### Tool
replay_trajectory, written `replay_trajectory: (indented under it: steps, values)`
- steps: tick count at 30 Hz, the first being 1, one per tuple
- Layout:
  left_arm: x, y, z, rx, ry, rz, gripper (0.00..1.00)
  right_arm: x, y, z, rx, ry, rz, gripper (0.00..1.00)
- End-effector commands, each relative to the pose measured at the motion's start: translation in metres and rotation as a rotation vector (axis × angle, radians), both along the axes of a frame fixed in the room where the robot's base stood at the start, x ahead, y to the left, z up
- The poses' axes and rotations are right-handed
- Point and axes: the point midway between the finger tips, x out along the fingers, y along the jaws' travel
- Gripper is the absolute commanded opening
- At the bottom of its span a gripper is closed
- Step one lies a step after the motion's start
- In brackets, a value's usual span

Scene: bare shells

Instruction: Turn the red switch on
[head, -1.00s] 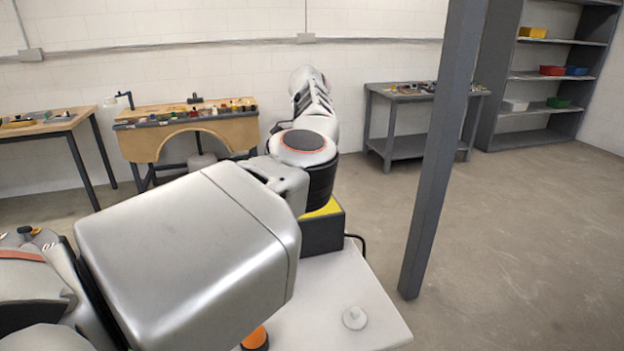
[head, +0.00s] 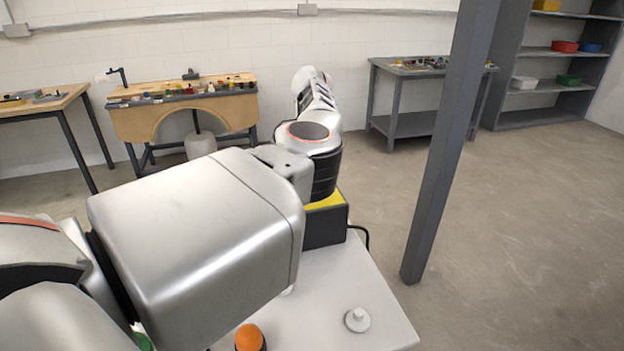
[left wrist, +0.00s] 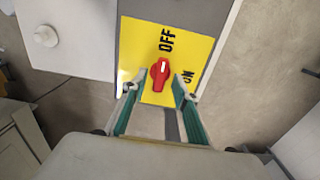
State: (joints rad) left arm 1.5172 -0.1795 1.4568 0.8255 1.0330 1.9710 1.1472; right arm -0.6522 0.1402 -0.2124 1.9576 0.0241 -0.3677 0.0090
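The red switch (left wrist: 160,72) is a knob on a yellow plate (left wrist: 205,45) marked OFF and ON, seen in the left wrist view. Its white mark points up toward OFF. My left gripper (left wrist: 158,82) is open, with its teal-padded fingers on either side of the knob's lower part. I cannot tell whether they touch it. In the head view the dark box with the yellow top (head: 328,201) stands partly behind my arm. The knob and my left gripper's fingertips are hidden there. My right gripper is not in view.
The white tabletop (head: 385,310) carries a white round knob (head: 357,320) and an orange button (head: 250,338). A grey post (head: 447,150) stands at the right. Benches (head: 185,120) and a shelf (head: 550,50) line the back wall. The floor at right is clear.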

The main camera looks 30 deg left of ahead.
Motion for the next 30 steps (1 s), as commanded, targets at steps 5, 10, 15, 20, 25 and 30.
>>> replay_trajectory:
  steps: [5,10,15,20,25,30]
  values:
    - [-0.0001,-0.0001,-0.0117,0.0,0.0,0.0,0.29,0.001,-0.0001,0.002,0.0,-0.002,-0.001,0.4]
    - [0.0,-0.0001,-0.0133,-0.001,-0.001,0.0,0.29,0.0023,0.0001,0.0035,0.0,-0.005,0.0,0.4]
    - [0.0,-0.0001,-0.013,-0.001,-0.001,0.0,0.14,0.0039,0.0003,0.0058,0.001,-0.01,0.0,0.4]
    - [-0.0001,-0.0001,-0.0129,0.0,0.0,0.0,0.0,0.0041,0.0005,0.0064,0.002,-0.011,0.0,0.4]
    - [0.0,0.0,-0.0127,0.0,0.0,-0.006,0.0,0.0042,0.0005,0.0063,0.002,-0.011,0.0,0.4]
    - [0.0,0.0002,-0.0124,0.001,-0.001,-0.046,0.0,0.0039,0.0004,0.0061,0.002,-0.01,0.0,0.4]
